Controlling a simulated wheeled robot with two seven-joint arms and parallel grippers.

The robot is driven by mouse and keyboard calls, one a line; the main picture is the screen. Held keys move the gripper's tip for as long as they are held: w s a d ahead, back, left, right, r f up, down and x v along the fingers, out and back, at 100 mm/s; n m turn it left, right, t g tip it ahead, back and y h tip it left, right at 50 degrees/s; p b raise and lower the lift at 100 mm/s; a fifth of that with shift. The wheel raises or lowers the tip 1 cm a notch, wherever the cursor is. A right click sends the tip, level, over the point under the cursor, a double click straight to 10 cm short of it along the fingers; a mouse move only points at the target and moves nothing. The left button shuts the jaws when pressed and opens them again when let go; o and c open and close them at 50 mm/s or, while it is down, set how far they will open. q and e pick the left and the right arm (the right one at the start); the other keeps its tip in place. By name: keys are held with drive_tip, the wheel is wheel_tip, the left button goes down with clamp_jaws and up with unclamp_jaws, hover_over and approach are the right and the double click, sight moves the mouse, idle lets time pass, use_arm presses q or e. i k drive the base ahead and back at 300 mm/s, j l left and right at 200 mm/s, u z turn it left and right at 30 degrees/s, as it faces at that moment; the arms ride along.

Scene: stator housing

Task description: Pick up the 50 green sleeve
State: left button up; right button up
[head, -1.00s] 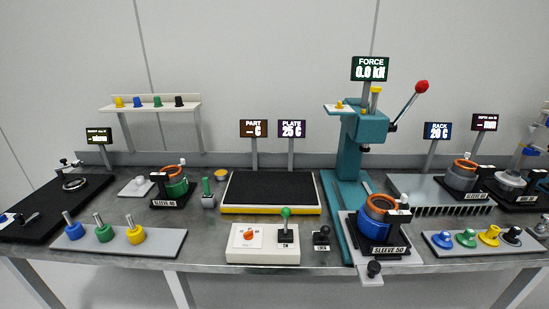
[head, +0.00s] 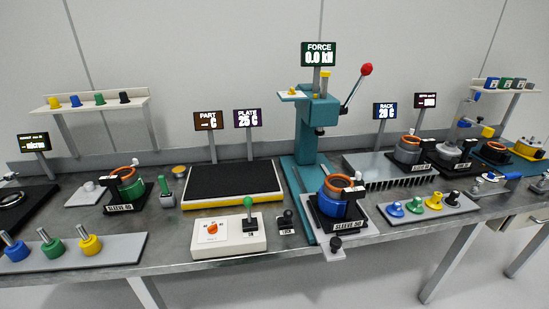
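A green sleeve (head: 132,190) with an orange top ring stands upright in a black holder (head: 112,209) on the left half of the bench, in the head view. The holder's front plate reads "SLEEVE" with a number too small to be sure of. A white tag sticks up behind the ring. A blue sleeve (head: 332,207) with an orange ring stands in a similar black holder at the foot of the press. A grey sleeve (head: 407,155) with an orange ring stands at the back right. Neither of my grippers is in view.
A black plate with a yellow edge (head: 232,197) lies right of the green sleeve. A grey tray (head: 120,250) with blue, green and yellow handled pieces lies in front of it. A teal press (head: 311,140) and a white control box (head: 229,237) stand further right.

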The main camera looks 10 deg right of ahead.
sight(415, 207)
drive_tip(key=z, duration=1.5)
